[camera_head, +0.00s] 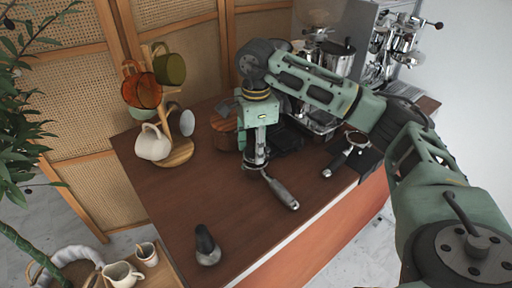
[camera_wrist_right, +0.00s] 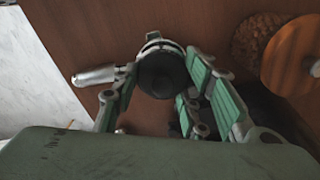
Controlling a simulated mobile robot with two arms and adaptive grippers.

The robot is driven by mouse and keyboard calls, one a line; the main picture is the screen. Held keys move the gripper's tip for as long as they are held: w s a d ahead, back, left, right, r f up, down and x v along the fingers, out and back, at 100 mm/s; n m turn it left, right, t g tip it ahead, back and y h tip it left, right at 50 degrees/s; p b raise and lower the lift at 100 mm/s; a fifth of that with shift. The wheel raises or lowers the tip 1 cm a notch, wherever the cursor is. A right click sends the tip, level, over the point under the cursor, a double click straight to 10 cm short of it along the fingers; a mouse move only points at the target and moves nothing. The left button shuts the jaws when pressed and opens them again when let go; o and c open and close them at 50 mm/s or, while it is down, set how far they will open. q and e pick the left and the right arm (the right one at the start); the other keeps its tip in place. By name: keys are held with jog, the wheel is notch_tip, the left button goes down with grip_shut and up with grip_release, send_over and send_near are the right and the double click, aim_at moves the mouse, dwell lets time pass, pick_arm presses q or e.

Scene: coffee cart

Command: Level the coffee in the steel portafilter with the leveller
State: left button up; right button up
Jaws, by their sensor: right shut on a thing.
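The steel portafilter (camera_head: 281,191) lies on the brown counter with its grey handle pointing toward the front right. It also shows in the right wrist view, its handle (camera_wrist_right: 97,75) to the left and its rim partly visible behind the leveller. My right gripper (camera_head: 260,147) points down above the basket. Its green fingers are shut on the leveller (camera_wrist_right: 163,74), a dark round piece seen from above. The leveller covers the basket, so the coffee is hidden. I cannot tell whether leveller and basket touch. My left gripper is out of view.
A second portafilter (camera_head: 346,151) rests on a dark mat at the right. A dark-handled tamper (camera_head: 206,246) stands at the front. A mug tree (camera_head: 179,153) with cups is at the left, coffee machines behind.

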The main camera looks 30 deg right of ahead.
jog(key=shift+r+p, duration=0.4)
jog(key=shift+r, duration=0.3)
jog(key=shift+r+p, duration=1.8)
jog(key=shift+r, duration=0.75)
jog(key=shift+f, duration=0.1)
